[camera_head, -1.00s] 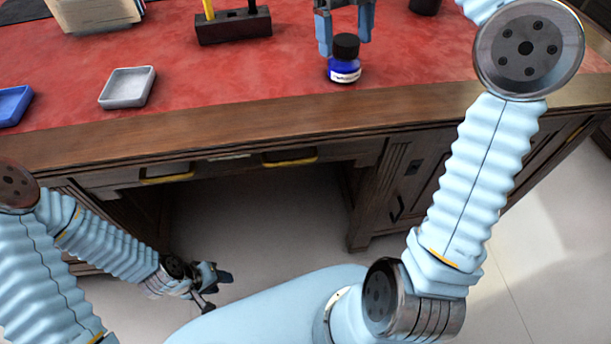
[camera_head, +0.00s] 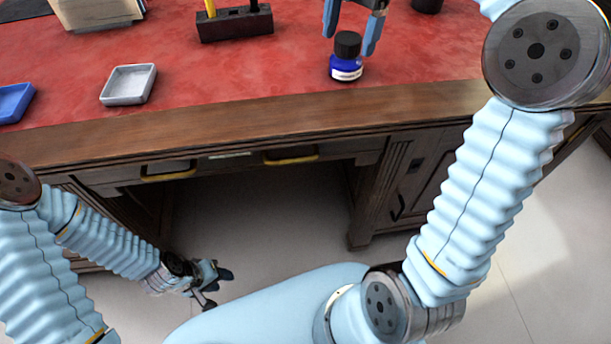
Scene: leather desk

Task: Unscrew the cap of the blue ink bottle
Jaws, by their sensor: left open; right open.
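The blue ink bottle (camera_head: 346,71) stands upright on the red desk top near its front edge. Its black cap (camera_head: 347,44) sits on top of the bottle. My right gripper (camera_head: 350,41) is open, with its light blue fingers either side of the cap in the picture. The fingers are slanted, the right one reaching lower; I cannot tell whether either touches the cap. My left gripper (camera_head: 213,286) hangs low in front of the desk, below the desk top, open and far from the bottle.
A grey tray (camera_head: 128,85) and a blue tray (camera_head: 14,103) lie left on the desk (camera_head: 230,75). A black holder (camera_head: 234,24) with a yellow item stands behind. A dark round object (camera_head: 427,5) is at the back right. The surface around the bottle is clear.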

